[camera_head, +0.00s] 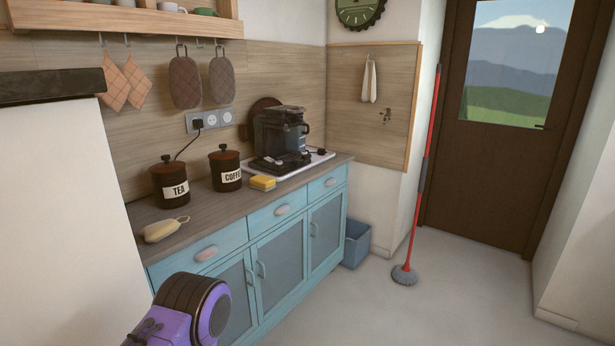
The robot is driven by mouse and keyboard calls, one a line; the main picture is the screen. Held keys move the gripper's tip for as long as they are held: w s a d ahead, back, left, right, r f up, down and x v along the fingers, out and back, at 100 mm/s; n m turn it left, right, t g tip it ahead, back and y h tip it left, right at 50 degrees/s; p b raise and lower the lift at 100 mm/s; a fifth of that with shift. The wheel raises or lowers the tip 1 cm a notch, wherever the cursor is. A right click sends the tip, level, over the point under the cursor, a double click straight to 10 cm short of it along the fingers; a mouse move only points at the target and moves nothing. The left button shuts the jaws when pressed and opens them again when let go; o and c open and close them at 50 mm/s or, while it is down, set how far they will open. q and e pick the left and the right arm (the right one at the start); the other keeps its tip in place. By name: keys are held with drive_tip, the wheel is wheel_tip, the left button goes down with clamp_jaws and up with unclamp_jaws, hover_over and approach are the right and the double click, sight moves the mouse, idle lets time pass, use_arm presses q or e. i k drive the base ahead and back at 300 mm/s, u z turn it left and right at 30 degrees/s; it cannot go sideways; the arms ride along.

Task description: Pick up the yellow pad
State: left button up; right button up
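The yellow pad (262,183) is a small block with a yellow top. It lies on the wooden counter (205,205) near its front edge, in front of the white tray with the coffee machine and right of the COFFEE jar. Nothing is touching it from above. A purple and black link of my arm shows at the bottom left, low in front of the cabinet and well apart from the pad. No fingers of either gripper are in view.
A TEA jar (170,182) and a COFFEE jar (225,168) stand left of the pad. A coffee machine (281,135) stands on a white tray (316,158). A cream looped item (163,229) lies at the counter's left. Blue cabinets (283,250) are below; open floor lies right.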

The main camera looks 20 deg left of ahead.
sight(259, 182)
drive_tip(key=i, duration=2.5)
drive_tip(key=u, duration=1.15)
